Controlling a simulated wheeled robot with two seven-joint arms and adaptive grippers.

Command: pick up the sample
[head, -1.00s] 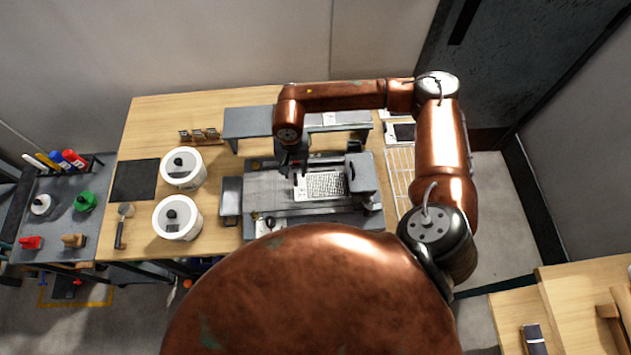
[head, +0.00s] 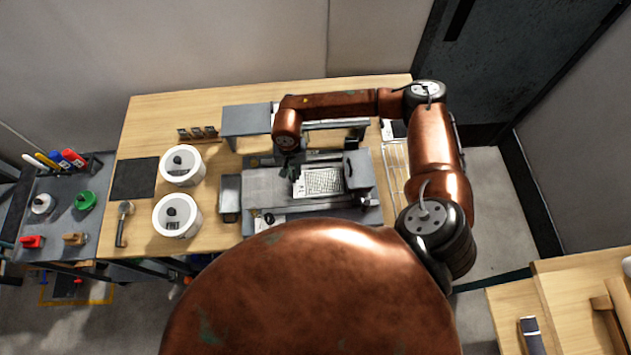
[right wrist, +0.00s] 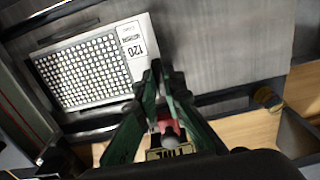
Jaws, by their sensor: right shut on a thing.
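The sample appears to be a flat white plate with a grid of dark-edged cells and the mark 120 (head: 320,182), over the grey bed of a bench machine. It fills the upper left of the right wrist view (right wrist: 88,68). My right gripper (head: 292,172) comes down at the plate's left end in the head view. Its green fingers (right wrist: 164,72) are shut at the plate's marked end, gripping its edge. The exact contact is partly hidden by the fingers. I cannot tell how far the plate is off the bed. My left gripper is not in view.
The machine has a raised grey block (head: 358,169) right of the plate and a grey block (head: 230,193) at its left. Two white round pots (head: 177,216) stand left of it. A grey shelf (head: 246,120) lies behind. A wire rack (head: 395,170) is at the right.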

